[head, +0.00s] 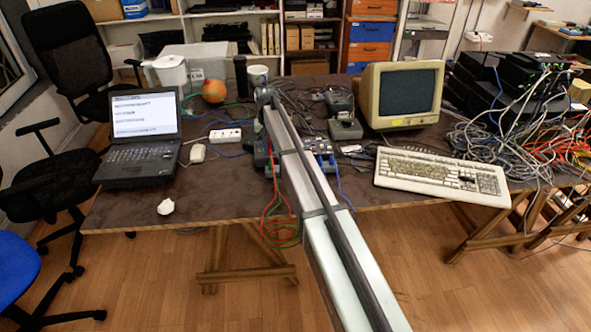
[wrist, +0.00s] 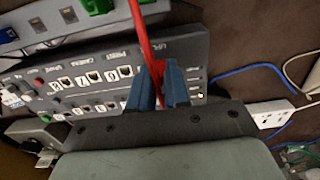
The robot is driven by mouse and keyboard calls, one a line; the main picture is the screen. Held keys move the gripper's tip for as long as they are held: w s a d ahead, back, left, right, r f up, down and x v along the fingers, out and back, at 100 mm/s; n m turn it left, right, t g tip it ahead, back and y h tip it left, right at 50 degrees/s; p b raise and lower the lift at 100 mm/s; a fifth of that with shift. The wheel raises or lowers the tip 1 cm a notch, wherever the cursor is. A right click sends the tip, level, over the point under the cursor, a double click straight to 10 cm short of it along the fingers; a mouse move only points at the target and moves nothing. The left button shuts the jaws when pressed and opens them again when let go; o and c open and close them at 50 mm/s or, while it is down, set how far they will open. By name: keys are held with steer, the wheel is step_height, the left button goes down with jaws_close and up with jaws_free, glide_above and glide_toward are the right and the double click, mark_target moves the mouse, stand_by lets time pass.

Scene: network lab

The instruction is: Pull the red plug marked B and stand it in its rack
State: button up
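In the wrist view, the two blue fingers of my gripper (wrist: 160,88) are close together with a red plug (wrist: 157,70) between them. Its red cable (wrist: 139,28) runs up out of the picture. Behind the fingers is a dark patch panel (wrist: 190,52) with labelled ports. I cannot tell whether the plug is seated in it, and no letter B is readable. A grey-blue bar with square slots, apparently the rack (wrist: 52,27), lies at the upper left with a green plug (wrist: 97,5) in it. In the head view my arm hides the gripper and plug.
The laptop (head: 144,148), white power strip (head: 225,135) and mouse (head: 197,153) are left of my arm. The keyboard (head: 440,175), old monitor (head: 402,93) and a cable tangle (head: 520,135) are at right. Red and green cables (head: 270,212) hang over the table's front edge.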

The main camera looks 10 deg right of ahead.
jaws_close()
steer(key=shift+r, duration=0.4)
stand_by(0.4)
steer(key=shift+r, duration=1.85)
jaws_free()
jaws_close()
